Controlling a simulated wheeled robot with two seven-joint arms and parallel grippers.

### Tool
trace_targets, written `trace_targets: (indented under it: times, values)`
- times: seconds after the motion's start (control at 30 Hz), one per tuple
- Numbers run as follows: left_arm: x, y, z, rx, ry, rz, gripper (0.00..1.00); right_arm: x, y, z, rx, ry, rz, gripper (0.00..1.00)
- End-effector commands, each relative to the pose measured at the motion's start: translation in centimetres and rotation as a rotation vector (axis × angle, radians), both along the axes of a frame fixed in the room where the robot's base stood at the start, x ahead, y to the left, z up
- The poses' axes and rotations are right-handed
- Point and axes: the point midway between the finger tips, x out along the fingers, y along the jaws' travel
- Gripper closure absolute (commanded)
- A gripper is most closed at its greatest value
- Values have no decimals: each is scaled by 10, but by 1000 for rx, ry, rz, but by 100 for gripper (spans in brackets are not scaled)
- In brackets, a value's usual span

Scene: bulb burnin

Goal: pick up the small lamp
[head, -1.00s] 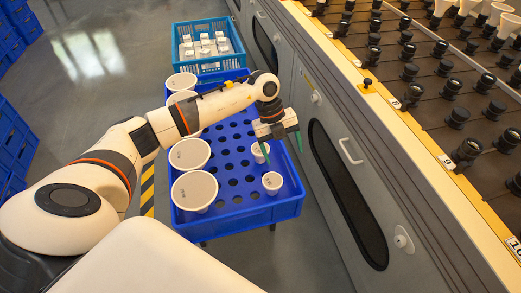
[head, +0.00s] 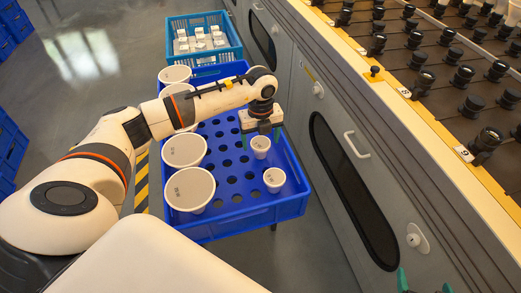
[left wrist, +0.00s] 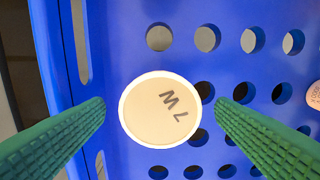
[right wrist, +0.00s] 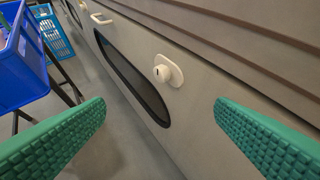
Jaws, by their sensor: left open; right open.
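Two small white lamps stand in holes of the blue crate (head: 250,218) in the head view. The farther small lamp (head: 260,148) is right under my left gripper (head: 261,138); the nearer small lamp (head: 274,181) stands apart from it. In the left wrist view one small lamp (left wrist: 160,108), marked "7W", sits between the open green fingers, with a gap on both sides. Part of another lamp (left wrist: 314,95) shows at the right edge. My right gripper (head: 425,283) is open and empty, its tips at the bottom edge of the head view.
Several large white lamps (head: 190,188) line the crate's left side. A lighter blue crate (head: 203,57) with small white items stands behind. The grey cabinet (right wrist: 150,62) with sockets on top runs along the right, close to the crate. Several crate holes are empty.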

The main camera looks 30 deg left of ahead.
Motion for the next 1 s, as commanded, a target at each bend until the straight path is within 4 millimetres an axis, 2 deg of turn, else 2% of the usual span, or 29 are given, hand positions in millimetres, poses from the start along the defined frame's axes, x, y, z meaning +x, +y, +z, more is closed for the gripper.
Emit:
trace_targets:
  times: [0.1,0.3,0.47,0.67,0.97,1.0]
  values:
    - [0,1,-18,-1,2,1,21,14,7,12,29,-123,9,22]
    - [1,2,-38,0,1,2,21,30,15,39,71,-299,21,22]
    - [1,2,-43,0,0,1,21,33,17,48,83,-351,24,22]
    - [1,2,-43,-1,1,1,21,33,17,49,83,-353,25,22]
    - [1,2,-43,-1,1,1,69,33,17,48,83,-352,24,22]
    - [1,2,-43,-1,1,1,70,33,17,48,83,-352,24,22]
